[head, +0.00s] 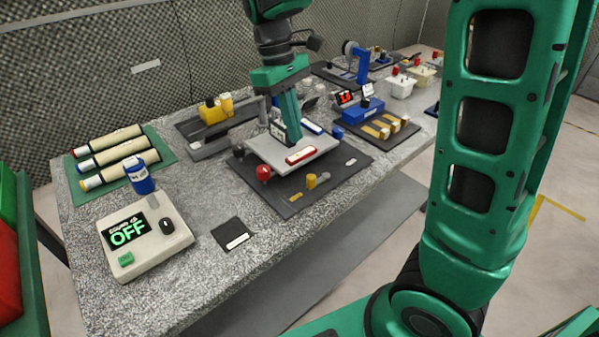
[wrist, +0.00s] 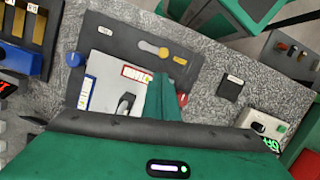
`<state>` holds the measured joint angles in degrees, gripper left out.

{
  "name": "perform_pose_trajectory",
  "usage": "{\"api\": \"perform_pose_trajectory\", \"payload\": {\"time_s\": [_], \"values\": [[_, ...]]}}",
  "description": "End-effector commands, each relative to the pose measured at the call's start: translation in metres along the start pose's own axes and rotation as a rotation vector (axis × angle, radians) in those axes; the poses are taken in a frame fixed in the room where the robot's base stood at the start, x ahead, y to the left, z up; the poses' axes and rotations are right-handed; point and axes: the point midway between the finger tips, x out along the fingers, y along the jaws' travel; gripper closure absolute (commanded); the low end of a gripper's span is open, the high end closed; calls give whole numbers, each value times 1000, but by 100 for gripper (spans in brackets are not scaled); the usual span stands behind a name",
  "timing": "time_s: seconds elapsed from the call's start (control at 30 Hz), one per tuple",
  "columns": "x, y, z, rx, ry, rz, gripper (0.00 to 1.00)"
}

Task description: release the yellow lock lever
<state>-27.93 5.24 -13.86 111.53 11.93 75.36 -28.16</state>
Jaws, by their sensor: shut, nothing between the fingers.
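A yellow round knob (head: 311,181) stands on the near part of a dark base board (head: 290,202), in front of a light grey plate (head: 262,147). In the wrist view the yellow knob (wrist: 164,53) sits at one end of a short lever-like bar (wrist: 148,47). My gripper (head: 292,140) is shut and empty over the grey plate, behind the yellow knob and apart from it. In the wrist view its green fingers (wrist: 163,82) point toward the board, short of the knob. The fingers hide part of the plate.
A red ball knob (head: 263,173) stands at the plate's left corner and a blue knob (head: 337,132) at its right. A control box reading OFF (head: 145,240) and a dark labelled pad (head: 233,234) lie to the left. Bare tabletop lies between them and the board.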

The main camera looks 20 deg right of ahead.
Motion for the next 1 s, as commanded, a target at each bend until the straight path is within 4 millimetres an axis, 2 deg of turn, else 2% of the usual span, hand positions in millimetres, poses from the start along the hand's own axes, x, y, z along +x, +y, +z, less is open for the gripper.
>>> {"api": "perform_pose_trajectory", "payload": {"time_s": [0.13, 0.57, 0.67, 1.0], "values": [[-1, -5, -8, -31, -8, 5, 100], [3, -6, -8, -33, -9, 5, 100], [13, -6, -8, -34, -11, 5, 100], [69, -7, -8, -35, -11, 5, 100]]}}
